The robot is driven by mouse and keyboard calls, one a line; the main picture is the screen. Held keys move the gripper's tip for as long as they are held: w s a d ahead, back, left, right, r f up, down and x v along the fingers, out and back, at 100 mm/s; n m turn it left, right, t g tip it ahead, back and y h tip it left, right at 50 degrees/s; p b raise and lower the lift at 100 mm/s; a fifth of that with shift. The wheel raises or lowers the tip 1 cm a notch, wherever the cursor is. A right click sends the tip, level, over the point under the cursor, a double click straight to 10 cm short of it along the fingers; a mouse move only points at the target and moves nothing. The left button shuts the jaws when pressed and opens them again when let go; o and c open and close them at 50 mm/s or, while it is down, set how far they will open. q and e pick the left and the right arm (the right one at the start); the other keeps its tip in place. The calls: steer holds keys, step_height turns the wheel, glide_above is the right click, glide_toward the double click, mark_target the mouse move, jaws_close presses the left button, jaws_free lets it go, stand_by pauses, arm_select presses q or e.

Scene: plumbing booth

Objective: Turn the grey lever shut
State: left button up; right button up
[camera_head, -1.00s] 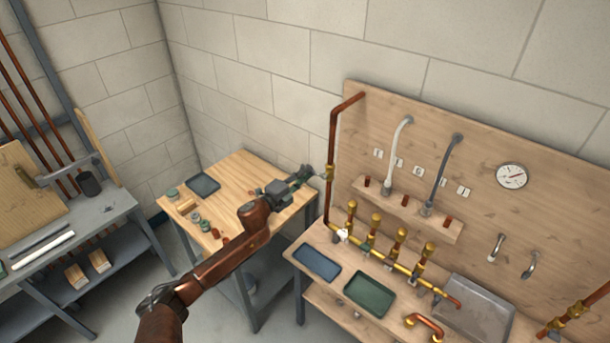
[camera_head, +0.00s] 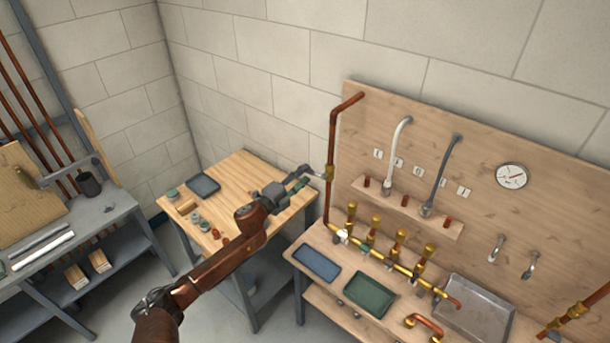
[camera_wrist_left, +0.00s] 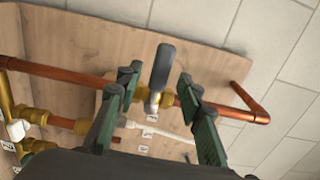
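A dark grey lever (camera_wrist_left: 162,72) stands out from a brass valve on the copper pipe in the left wrist view. In the head view the lever (camera_head: 304,170) is small, beside the valve (camera_head: 328,173) on the upright pipe at the board's left edge. My left gripper (camera_wrist_left: 158,77) is open, its two dark green fingers on either side of the lever with a visible gap to each. In the head view my left gripper (camera_head: 301,183) is just below and beside the lever. My right gripper is not in view.
A brass manifold (camera_head: 395,262) with several valves runs along the wall bench, near a blue tray (camera_head: 317,263) and a green tray (camera_head: 369,295). A wooden table (camera_head: 240,172) with small parts lies under my left arm. A pressure gauge (camera_head: 512,176) hangs on the board.

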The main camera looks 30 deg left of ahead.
arm_select(q)
steer(key=v, duration=1)
steer(key=shift+s, duration=0.4)
steer(key=shift+f, duration=0.1)
